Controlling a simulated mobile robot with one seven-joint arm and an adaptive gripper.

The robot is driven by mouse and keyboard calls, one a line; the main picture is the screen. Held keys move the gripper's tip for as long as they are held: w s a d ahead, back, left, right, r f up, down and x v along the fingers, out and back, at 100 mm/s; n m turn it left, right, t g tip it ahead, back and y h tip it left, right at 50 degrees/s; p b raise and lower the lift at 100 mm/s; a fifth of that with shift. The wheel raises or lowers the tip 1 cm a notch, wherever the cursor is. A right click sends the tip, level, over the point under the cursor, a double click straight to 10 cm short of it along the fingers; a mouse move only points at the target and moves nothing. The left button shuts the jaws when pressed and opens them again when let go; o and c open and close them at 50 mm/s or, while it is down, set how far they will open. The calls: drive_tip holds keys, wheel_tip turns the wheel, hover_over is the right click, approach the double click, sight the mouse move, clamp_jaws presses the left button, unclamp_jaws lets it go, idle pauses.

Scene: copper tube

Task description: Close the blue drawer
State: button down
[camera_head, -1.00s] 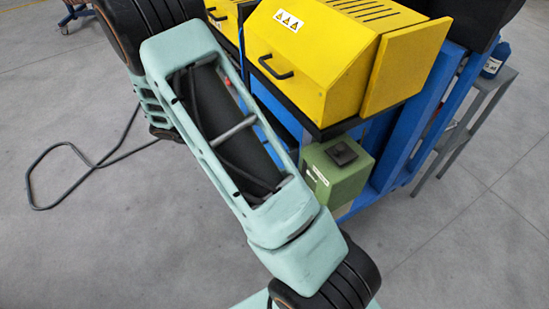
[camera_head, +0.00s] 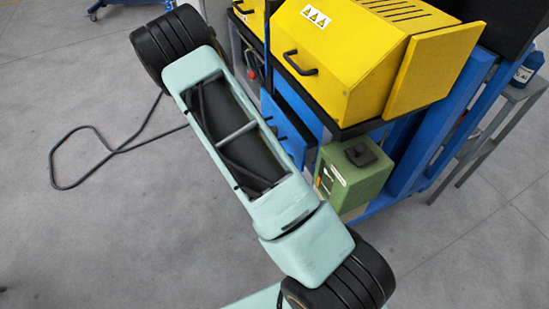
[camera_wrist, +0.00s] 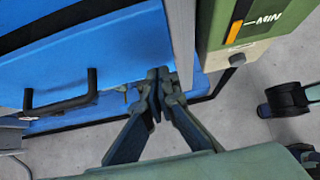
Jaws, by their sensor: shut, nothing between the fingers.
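The blue drawer (camera_head: 297,110) shows in the head view below the yellow machine cover, partly hidden behind my arm. In the wrist view its blue front (camera_wrist: 105,50) fills the upper left, with a black bar handle (camera_wrist: 62,98) on it. My gripper (camera_wrist: 160,75) is shut and empty. Its fingertips appear over the drawer front's right end, to the right of the handle; I cannot tell whether they touch it. In the head view my gripper is out of sight.
A green box (camera_head: 352,180) hangs beside the drawer; its lower part, with a MIN label, shows close to the fingers in the wrist view (camera_wrist: 232,55). The yellow cover (camera_head: 335,50) is above. A black cable (camera_head: 95,150) lies on the otherwise open floor at left.

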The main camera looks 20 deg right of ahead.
sight(300, 149)
drive_tip(key=shift+d, duration=0.9)
drive_tip(key=d+b, duration=0.1)
drive_tip(key=d, duration=0.3)
drive_tip(key=shift+d, duration=0.3)
drive_tip(key=shift+d+r, duration=0.1)
drive_tip(key=shift+d, duration=0.1)
drive_tip(key=a, duration=0.5)
drive_tip(key=shift+r, duration=0.1)
drive_tip(key=p+v, duration=0.1)
drive_tip(key=v, duration=0.8)
drive_tip(key=shift+a+r, duration=0.15)
drive_tip(key=shift+a, duration=0.05)
